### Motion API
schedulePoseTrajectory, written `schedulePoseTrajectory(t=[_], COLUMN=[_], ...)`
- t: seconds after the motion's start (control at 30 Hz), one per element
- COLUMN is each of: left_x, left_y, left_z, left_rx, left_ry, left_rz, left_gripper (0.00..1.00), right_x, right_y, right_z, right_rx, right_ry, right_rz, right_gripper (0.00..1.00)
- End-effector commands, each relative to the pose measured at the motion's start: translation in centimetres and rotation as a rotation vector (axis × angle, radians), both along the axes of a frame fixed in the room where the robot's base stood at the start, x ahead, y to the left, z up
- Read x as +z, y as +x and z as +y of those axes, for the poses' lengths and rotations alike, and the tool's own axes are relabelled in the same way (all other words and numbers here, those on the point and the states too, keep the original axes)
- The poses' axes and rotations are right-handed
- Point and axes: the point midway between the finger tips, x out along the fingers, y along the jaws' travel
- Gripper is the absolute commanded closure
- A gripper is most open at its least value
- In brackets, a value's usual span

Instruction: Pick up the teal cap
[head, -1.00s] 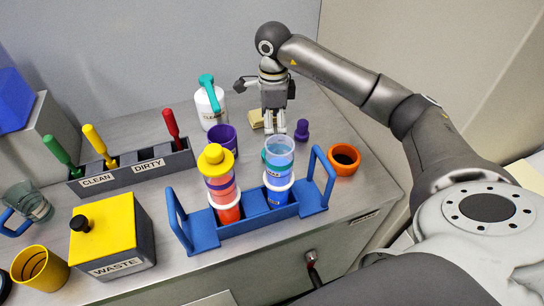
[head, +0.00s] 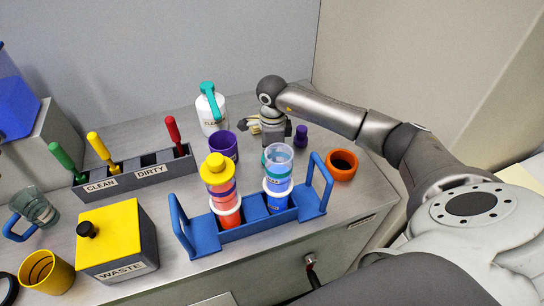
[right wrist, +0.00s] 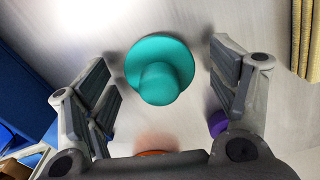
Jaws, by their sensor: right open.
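The teal cap (right wrist: 160,68) shows in the right wrist view as a round, brimmed piece with a knob towards the camera, on the grey counter. My right gripper (right wrist: 162,72) is open, with one finger pad on each side of the cap and gaps between. I cannot tell how far the fingertips are above the counter. In the head view my right gripper (head: 272,136) is low behind the clear-topped blue container (head: 278,178), which hides most of the space below it. A bit of teal shows at that container's edge. My left gripper is not in view.
A blue rack (head: 235,234) holds the blue container and a yellow-capped red one (head: 222,190). An orange cup (head: 341,166) and a purple piece (head: 301,136) stand right of the gripper. A purple cup (head: 223,146) and white bottle (head: 211,115) stand left.

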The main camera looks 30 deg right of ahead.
Motion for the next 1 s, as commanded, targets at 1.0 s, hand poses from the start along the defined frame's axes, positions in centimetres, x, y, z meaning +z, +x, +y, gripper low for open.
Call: schedulePoseTrajectory(t=[1.0], left_x=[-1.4], left_y=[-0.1], left_z=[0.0], left_rx=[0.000], left_ry=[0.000], left_rz=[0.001], left_gripper=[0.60], right_x=[6.4], right_y=[0.1], right_z=[-0.1], right_rx=[0.001], right_ry=[-0.001], right_rz=[-0.005], right_gripper=[0.62])
